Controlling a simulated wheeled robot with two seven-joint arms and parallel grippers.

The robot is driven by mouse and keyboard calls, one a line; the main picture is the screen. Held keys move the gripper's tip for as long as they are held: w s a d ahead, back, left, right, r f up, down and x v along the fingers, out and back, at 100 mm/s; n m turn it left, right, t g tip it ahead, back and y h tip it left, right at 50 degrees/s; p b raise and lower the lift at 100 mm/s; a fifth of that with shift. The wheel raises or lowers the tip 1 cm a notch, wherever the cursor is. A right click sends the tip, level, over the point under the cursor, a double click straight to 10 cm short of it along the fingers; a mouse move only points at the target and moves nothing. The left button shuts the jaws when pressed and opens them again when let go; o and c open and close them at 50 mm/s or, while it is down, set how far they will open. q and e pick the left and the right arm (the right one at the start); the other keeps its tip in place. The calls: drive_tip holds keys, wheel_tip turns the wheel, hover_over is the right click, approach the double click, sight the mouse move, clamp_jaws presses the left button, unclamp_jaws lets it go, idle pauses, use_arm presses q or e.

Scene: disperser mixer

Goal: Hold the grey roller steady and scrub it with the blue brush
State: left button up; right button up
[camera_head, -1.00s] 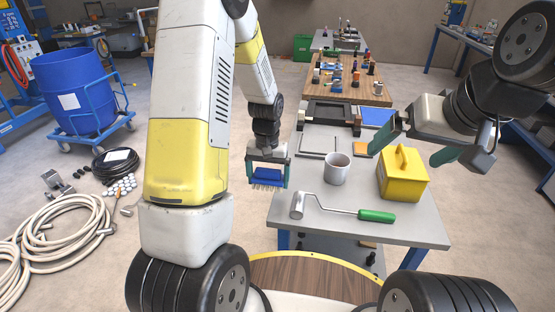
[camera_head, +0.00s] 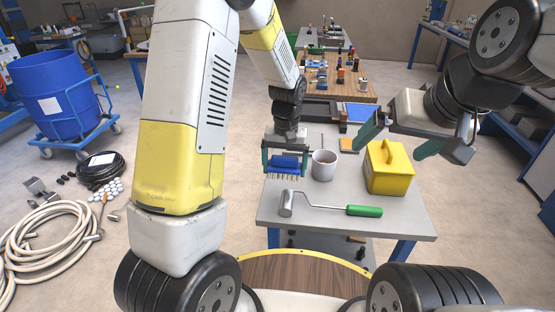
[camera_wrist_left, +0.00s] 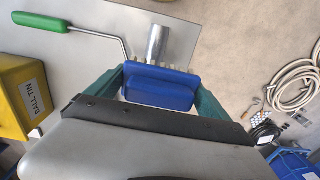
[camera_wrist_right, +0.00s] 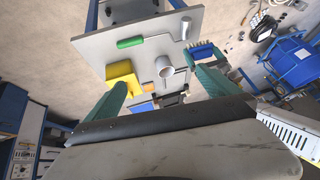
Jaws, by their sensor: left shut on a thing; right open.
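The grey roller (camera_head: 286,203) lies on the grey table, joined by a bent metal rod to a green handle (camera_head: 365,211). It also shows in the left wrist view (camera_wrist_left: 156,46) and the right wrist view (camera_wrist_right: 185,27). My left gripper (camera_head: 286,166) is shut on the blue brush (camera_head: 285,163), bristles down, just behind the roller in the head view. In the left wrist view the brush (camera_wrist_left: 160,88) sits between the fingers, its bristles near the roller; contact cannot be told. My right gripper (camera_head: 397,148) is open and empty, above the back right of the table.
A white mug (camera_head: 324,166) and a yellow box (camera_head: 388,168) labelled "BALL TIN" stand on the grey table (camera_head: 319,230) behind the roller. A wooden table (camera_head: 345,88) with small items stands further back. The table's front is clear.

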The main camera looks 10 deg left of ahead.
use_arm(q)
hover_over(284, 192)
drive_tip(key=shift+f, duration=2.3)
use_arm(e)
drive_tip(key=shift+c, duration=0.4)
